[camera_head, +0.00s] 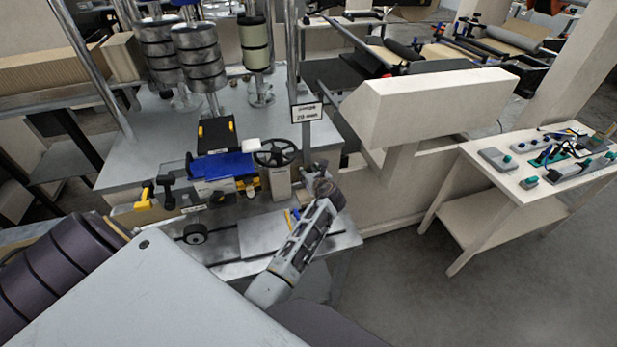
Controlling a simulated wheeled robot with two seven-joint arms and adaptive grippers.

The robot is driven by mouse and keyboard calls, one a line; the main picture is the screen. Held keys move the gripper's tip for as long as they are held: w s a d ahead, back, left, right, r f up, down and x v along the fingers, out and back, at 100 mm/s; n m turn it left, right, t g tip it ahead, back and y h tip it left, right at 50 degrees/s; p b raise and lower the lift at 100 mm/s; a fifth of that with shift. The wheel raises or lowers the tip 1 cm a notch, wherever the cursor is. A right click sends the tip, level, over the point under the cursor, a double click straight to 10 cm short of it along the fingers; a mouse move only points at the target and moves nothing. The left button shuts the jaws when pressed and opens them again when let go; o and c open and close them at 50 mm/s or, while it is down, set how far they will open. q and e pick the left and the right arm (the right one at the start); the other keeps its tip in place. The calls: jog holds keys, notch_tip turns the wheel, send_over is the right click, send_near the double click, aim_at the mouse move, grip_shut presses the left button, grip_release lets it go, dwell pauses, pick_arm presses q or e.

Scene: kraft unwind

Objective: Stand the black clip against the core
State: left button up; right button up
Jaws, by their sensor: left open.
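My left gripper (326,188) is at the far end of the slotted grey arm link, over the right side of the steel bench. It is open; its fingertips are small and hard to make out, and I see nothing held in it. I cannot pick out the black clip with certainty. A small black piece beside a yellow one (165,187) stands at the bench's left. A black roll with a pale hub (195,234) sits at the bench's front; I cannot tell whether it is the core. My right gripper is not in view.
A spoked handwheel (276,153), a blue block (222,166) and a black box (216,133) crowd the bench behind the gripper. Ribbed steel rollers (200,55) stand behind. A pale beam (440,107) rises at right. A side table (520,193) holds small tools.

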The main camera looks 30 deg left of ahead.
pick_arm(q)
jog(key=shift+x, duration=0.95)
jog(key=shift+r, duration=0.1)
grip_shut()
